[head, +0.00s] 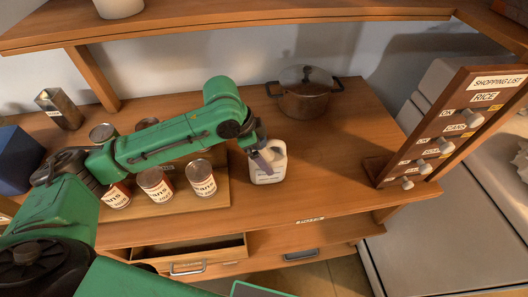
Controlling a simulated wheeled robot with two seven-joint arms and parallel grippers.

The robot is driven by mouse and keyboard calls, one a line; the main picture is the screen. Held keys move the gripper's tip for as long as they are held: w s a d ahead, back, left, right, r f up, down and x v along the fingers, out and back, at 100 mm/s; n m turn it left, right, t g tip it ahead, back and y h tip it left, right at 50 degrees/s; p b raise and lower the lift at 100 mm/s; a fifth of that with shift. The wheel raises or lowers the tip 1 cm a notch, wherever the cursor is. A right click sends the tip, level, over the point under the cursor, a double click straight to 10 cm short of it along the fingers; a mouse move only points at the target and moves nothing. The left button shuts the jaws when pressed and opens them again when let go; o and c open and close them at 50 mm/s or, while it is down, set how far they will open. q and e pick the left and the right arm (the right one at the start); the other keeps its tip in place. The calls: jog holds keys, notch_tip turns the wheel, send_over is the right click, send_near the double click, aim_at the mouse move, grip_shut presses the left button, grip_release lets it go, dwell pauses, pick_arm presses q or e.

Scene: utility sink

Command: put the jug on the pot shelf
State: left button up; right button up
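The white jug (269,170) stands upright on the wooden counter, right of the cans. My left gripper (264,156) reaches down at the jug's upper left side, and its fingers overlap the jug's top and handle area. Whether the fingers are closed on the jug does not show. A brown lidded pot (303,104) stands on the counter (350,150) behind and right of the jug. My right gripper is not in view.
Several cans (201,178) stand on a wooden board left of the jug. An open drawer (190,252) is below. A shopping list board (455,120) with knobs stands at the right. An upper shelf (230,12) runs overhead. The counter right of the jug is clear.

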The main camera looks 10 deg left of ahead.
pick_arm(q)
jog(key=shift+s+r, duration=0.1)
jog(key=shift+s, duration=0.05)
jog(key=b+v, duration=0.1)
jog(key=v, duration=1.1)
